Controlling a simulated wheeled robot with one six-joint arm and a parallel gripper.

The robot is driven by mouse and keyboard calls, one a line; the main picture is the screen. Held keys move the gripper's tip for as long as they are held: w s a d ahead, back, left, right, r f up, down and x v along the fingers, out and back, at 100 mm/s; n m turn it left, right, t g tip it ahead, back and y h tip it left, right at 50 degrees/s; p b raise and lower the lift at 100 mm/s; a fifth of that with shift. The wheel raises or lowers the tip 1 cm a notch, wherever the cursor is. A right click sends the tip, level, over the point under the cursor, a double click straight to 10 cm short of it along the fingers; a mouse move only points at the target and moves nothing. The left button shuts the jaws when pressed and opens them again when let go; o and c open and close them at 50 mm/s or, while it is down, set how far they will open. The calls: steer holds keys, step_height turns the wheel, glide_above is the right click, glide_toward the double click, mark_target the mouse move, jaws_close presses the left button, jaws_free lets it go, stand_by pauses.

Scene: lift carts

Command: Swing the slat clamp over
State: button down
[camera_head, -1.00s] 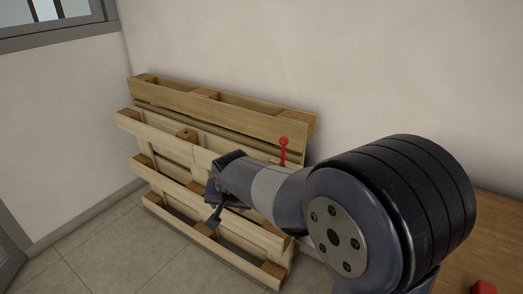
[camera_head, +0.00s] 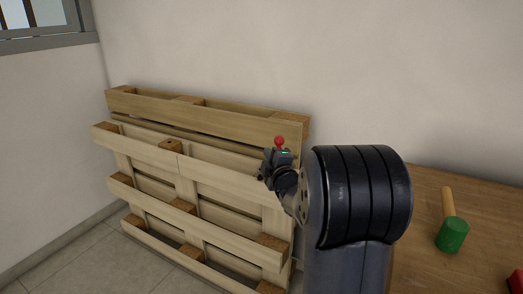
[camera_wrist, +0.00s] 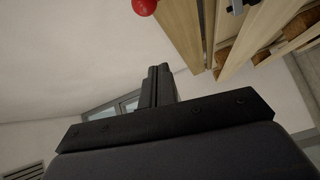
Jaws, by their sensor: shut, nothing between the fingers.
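The red ball knob of the slat clamp (camera_head: 279,140) stands at the top right of a wooden pallet (camera_head: 215,115) that leans against the wall. In the head view my gripper (camera_head: 268,160) is just below and in front of the knob and hides the clamp's handle and base. In the wrist view the red knob (camera_wrist: 144,6) shows at the top edge, beyond the fingers and apart from them. My gripper (camera_wrist: 156,84) is shut and empty there. The pallet's slats (camera_wrist: 205,30) run along the upper right of that view.
A wooden table (camera_head: 420,215) stands at the right with a green-headed mallet (camera_head: 452,235) on it. A red object (camera_head: 516,281) lies at its near right corner. A window (camera_head: 45,30) is at the upper left. The tiled floor (camera_head: 70,265) left of the pallet is clear.

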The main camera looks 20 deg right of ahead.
steer(key=w+d+p, duration=0.1)
steer(key=w, duration=0.9)
steer(key=shift+s+d+f+p, duration=0.1)
steer(key=shift+s+d, duration=0.25)
steer(key=shift+d, duration=0.3)
steer(key=shift+s+d+f+p, duration=0.15)
steer(key=shift+s+d, duration=0.15)
steer(key=shift+d, duration=0.3)
steer(key=shift+s+d+p, duration=0.1)
steer(key=shift+s+d, duration=0.25)
steer(key=shift+d, duration=0.3)
steer(key=shift+d, duration=0.1)
